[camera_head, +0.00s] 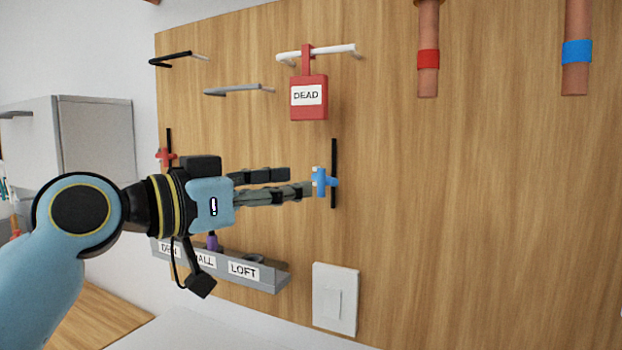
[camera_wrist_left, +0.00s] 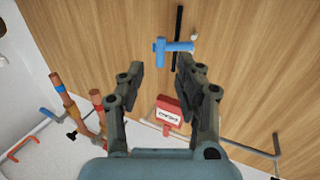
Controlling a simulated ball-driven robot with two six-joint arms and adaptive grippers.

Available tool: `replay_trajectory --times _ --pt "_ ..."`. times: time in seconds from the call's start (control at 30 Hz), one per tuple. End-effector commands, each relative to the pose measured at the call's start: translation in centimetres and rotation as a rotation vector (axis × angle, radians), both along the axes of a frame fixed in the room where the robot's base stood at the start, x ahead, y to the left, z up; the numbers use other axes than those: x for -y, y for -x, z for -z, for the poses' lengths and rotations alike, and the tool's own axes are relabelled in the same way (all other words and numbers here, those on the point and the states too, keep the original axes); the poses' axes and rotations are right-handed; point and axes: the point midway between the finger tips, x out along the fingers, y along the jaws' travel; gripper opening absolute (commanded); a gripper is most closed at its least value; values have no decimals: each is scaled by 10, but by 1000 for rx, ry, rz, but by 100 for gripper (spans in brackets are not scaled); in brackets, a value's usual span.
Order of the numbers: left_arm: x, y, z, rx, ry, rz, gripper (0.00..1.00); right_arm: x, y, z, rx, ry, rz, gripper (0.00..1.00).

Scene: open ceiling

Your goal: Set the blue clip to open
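The blue clip (camera_head: 320,182) sits on a short black vertical rod (camera_head: 334,150) on the wooden board. In the left wrist view the blue clip (camera_wrist_left: 170,47) lies just beyond the fingertips, across the black rod. My left gripper (camera_head: 300,182) reaches in from the left, its fingers close to the clip's left side. The left wrist view shows the left gripper (camera_wrist_left: 160,64) open, with a gap between the fingers and nothing held. Whether a finger touches the clip is not clear. My right gripper is not in view.
A red box labelled DEAD (camera_head: 308,111) hangs from a white bar (camera_head: 338,49) above. A red clip (camera_head: 165,156) is on another rod, left. Below are a labelled grey tray (camera_head: 272,283) and a white switch plate (camera_head: 335,318). Copper pipes (camera_head: 428,80) stand upper right; the board's right is clear.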

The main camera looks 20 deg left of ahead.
Motion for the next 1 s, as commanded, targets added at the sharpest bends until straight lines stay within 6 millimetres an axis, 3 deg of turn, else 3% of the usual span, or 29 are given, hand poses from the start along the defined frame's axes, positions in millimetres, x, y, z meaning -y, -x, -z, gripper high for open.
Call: replay_trajectory --times 0.27,0.63,0.9,1.0 --pt "23 -33 -1 -2 1 0 35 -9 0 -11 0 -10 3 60" --pt "27 -38 1 -2 -3 0 35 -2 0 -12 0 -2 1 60" --pt "27 -38 1 -2 -1 0 2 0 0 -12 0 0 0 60" --pt "27 -38 1 -2 -1 0 0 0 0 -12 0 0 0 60"
